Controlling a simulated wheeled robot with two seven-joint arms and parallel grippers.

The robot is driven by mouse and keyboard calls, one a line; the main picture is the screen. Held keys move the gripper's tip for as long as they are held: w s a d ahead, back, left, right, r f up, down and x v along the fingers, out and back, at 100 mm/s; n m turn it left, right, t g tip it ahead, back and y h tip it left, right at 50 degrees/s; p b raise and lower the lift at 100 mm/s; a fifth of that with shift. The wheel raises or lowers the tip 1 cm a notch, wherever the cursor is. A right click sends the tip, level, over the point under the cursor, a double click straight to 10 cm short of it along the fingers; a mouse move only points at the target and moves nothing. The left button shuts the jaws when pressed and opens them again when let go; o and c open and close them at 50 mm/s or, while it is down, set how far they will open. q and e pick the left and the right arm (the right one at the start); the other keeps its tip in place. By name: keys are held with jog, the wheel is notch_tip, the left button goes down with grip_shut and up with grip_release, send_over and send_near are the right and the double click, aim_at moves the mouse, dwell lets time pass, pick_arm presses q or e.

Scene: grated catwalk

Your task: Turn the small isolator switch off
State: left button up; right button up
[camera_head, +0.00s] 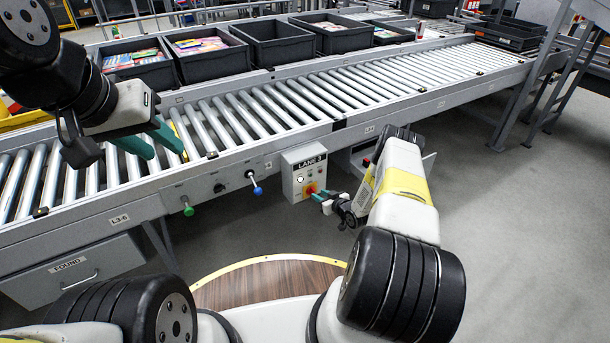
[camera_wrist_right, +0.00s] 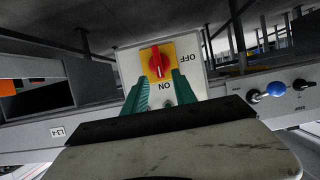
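The isolator switch (camera_head: 311,187) is a red knob on a yellow plate, low on the grey LANE 3 box (camera_head: 299,170) on the conveyor's front side. In the right wrist view the red knob (camera_wrist_right: 159,62) stands lengthwise along the picture's vertical, in line with the ON mark; OFF is to its right. My right gripper (camera_head: 319,197) is in front of the box. Its green fingers (camera_wrist_right: 161,82) are apart, flanking the lower part of the yellow plate, with nothing between them; I cannot tell whether they touch it. My left gripper (camera_head: 151,142) is open and empty above the rollers.
A blue knob (camera_head: 257,190) and a green knob (camera_head: 188,210) stick out of the conveyor's side left of the box. Black crates (camera_head: 273,45), some with goods, line the conveyor's far side. A FOUND drawer (camera_head: 70,270) is at lower left. The floor to the right is clear.

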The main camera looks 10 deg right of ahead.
jog(key=x, duration=0.4)
jog(key=shift+w+f, duration=0.15)
jog(key=shift+w, duration=0.15)
grip_shut()
